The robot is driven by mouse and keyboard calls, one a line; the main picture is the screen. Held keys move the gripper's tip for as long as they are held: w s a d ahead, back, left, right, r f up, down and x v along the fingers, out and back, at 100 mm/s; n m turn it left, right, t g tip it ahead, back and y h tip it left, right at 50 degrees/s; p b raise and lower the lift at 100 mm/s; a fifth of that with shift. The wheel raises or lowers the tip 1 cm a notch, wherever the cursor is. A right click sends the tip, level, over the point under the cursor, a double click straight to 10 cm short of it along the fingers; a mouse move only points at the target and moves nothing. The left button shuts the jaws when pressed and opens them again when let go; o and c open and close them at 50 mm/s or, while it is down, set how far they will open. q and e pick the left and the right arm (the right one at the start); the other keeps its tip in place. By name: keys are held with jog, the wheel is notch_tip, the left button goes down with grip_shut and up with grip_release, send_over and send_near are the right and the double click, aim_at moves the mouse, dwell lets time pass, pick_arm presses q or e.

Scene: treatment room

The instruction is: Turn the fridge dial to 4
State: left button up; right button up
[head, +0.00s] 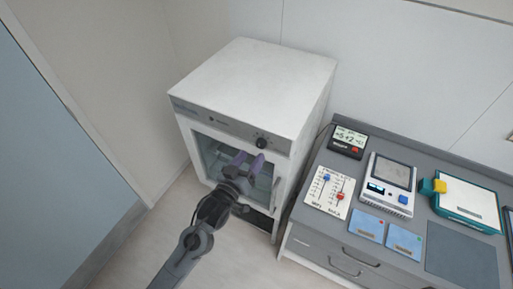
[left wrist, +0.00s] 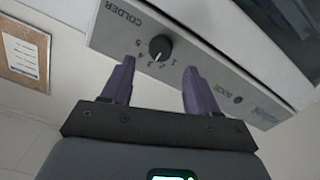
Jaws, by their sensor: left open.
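The white fridge (head: 240,85) stands against the wall, with a grey panel across its front top. Its round black dial (head: 262,142) is on that panel. In the left wrist view the dial (left wrist: 160,47) shows upside down, with numerals 1 to 5 and "COLDER" beside it. Its white mark points near 2 and 3; which one I cannot tell exactly. My left gripper (head: 248,161) is open, with purple fingers in front of the fridge just below the dial. In the left wrist view the fingertips (left wrist: 160,66) lie either side of the dial's line, apparently short of it. My right gripper is not in view.
The fridge's glass door (head: 212,160) is behind my left gripper. A grey counter (head: 465,262) on the right holds a small display (head: 349,141), a slider panel (head: 328,191), a device with a screen (head: 388,184) and blue cards. Floor is free at the left.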

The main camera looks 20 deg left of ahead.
aim_at(260, 145)
pick_arm(q)
jog(key=shift+w+d, duration=0.15)
jog(key=shift+w, duration=1.05)
jog(key=shift+w+d, duration=0.15)
jog(key=shift+w, duration=1.05)
jog(key=c, duration=1)
jog(key=shift+m+p, duration=0.3)
jog(key=shift+p, duration=0.1)
jog(key=shift+r+m+p, duration=0.1)
jog(key=shift+m+p, duration=0.6)
jog(key=shift+m, duration=0.5)
jog(key=shift+d+m+p, duration=0.1)
jog(key=shift+m+p, duration=0.65)
jog(key=shift+m, duration=1.15)
